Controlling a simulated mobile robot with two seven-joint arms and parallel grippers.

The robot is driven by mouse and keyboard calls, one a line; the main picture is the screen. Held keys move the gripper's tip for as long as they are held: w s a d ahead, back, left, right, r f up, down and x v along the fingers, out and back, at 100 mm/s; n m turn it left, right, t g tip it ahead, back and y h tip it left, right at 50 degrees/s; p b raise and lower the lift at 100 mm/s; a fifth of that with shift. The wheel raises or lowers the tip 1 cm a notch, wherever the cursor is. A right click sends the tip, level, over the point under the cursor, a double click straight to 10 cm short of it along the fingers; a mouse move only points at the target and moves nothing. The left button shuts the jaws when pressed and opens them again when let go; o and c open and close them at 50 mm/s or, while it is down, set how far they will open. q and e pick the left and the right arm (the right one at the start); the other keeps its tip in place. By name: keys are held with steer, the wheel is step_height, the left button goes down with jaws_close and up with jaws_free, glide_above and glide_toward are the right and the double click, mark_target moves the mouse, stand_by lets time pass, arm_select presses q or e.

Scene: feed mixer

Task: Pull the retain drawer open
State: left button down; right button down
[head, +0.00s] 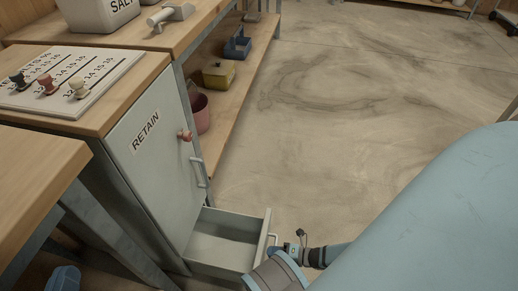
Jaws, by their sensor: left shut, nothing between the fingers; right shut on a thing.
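The retain drawer (222,240) is at the bottom of a grey cabinet (150,165) labelled RETAIN. It stands pulled out, and its empty-looking inside shows. My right gripper (276,250) is at the drawer's front, shut on its pale handle (271,238); my own arm partly hides the fingertips. My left gripper (63,280) shows only as a small blue part at the bottom left edge, apart from the drawer. Its fingers are not clearly seen.
The cabinet door has a red knob (185,135) and a bar handle (199,172). A board with knobs (70,80) lies on top. A low shelf (235,100) holds a pink pot (200,112) and a yellow box (218,75). The floor beyond the drawer is clear.

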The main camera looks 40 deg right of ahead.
arm_select(q)
steer(key=shift+s+d, duration=0.3)
steer(key=shift+d, duration=0.05)
arm_select(e)
steer(key=shift+f+v, duration=0.25)
steer(key=shift+v, duration=0.85)
steer(key=c, duration=1.1)
jaws_free()
arm_select(q)
steer(key=shift+r, duration=0.1)
steer(key=p, duration=0.1)
steer(key=r+n+p, duration=0.1)
steer(key=s+r+p, duration=0.1)
steer(key=shift+d+n, duration=0.25)
steer(key=shift+n, duration=0.05)
arm_select(e)
steer(key=v, duration=1.3)
steer(key=shift+s+d, duration=0.2)
steer(key=shift+s, duration=0.15)
arm_select(q)
steer(key=shift+f, duration=0.1)
